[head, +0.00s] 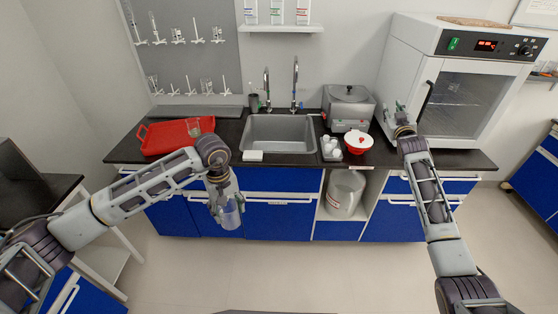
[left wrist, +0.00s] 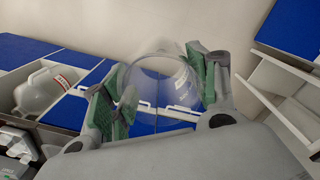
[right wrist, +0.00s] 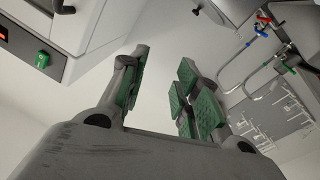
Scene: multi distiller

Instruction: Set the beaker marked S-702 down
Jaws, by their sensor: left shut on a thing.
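A clear glass beaker (head: 231,214) is held by my left gripper (head: 226,203), in front of the blue cabinets and below counter height. In the left wrist view the beaker (left wrist: 160,85) sits between the green finger pads of my left gripper (left wrist: 158,92), which are shut on its sides. Its marking is too small to read. My right gripper (head: 403,116) is raised in front of the white oven, at the right of the counter. In the right wrist view my right gripper (right wrist: 160,88) is open, with nothing between its pads.
A red tray (head: 160,147) with a glass vessel (head: 193,127) is on the black counter at left. The sink (head: 280,135) is in the middle. A water bath (head: 348,106), a red-and-white pot (head: 358,142) and the oven (head: 470,85) stand at right.

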